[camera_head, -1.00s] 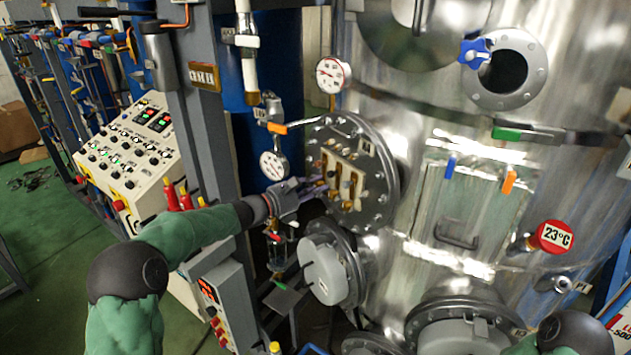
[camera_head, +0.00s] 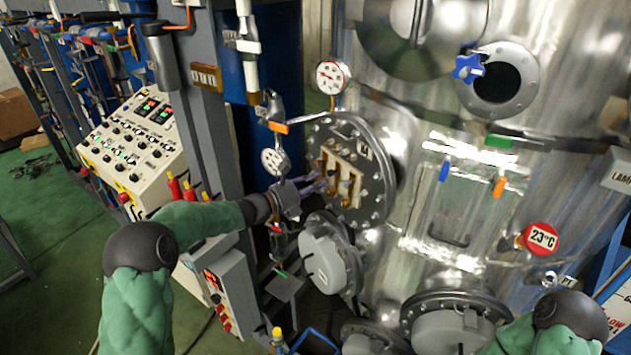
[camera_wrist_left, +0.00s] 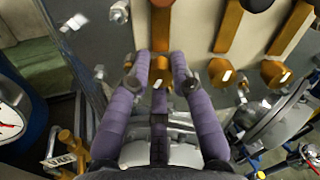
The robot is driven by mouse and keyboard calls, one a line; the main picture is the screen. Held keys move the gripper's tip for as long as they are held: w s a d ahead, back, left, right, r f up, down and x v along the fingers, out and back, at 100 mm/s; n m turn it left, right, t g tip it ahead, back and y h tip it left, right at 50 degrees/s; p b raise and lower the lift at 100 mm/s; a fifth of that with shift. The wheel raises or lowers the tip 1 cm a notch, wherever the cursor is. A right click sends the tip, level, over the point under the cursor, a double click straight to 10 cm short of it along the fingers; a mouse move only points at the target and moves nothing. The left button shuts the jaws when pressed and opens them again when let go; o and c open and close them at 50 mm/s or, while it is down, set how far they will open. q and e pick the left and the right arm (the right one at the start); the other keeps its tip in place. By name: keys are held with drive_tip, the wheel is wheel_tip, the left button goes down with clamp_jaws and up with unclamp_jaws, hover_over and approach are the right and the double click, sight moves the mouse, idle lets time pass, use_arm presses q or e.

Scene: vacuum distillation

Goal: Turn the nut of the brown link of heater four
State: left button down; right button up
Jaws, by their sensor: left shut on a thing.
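The heater's pale terminal plate (camera_head: 352,166) sits on a round bolted flange on the steel vessel and carries several brown links. My left gripper (camera_head: 318,185) reaches its left side. In the left wrist view, three brown links run down the pale plate, with hexagonal brown nuts at their lower ends. My purple fingers (camera_wrist_left: 159,75) are shut on the nut (camera_wrist_left: 160,68) of the leftmost brown link (camera_wrist_left: 161,30). The fingertips partly cover this nut. The middle nut (camera_wrist_left: 219,70) and right nut (camera_wrist_left: 272,71) are clear of the fingers. My right gripper is out of view.
A pressure gauge (camera_head: 274,161) hangs left of the flange, close to my left wrist. A round grey cover (camera_head: 325,260) juts out just below. A grey post (camera_head: 205,110) and a control panel (camera_head: 133,145) stand on the left.

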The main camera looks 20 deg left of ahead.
use_arm(q)
drive_tip(key=shift+s+d+f, duration=0.1)
drive_tip(key=shift+f, duration=0.3)
drive_tip(key=c, duration=1.1)
unclamp_jaws()
drive_tip(key=shift+r, duration=0.15)
drive_tip(key=shift+r, duration=0.1)
drive_tip(key=v, duration=1.2)
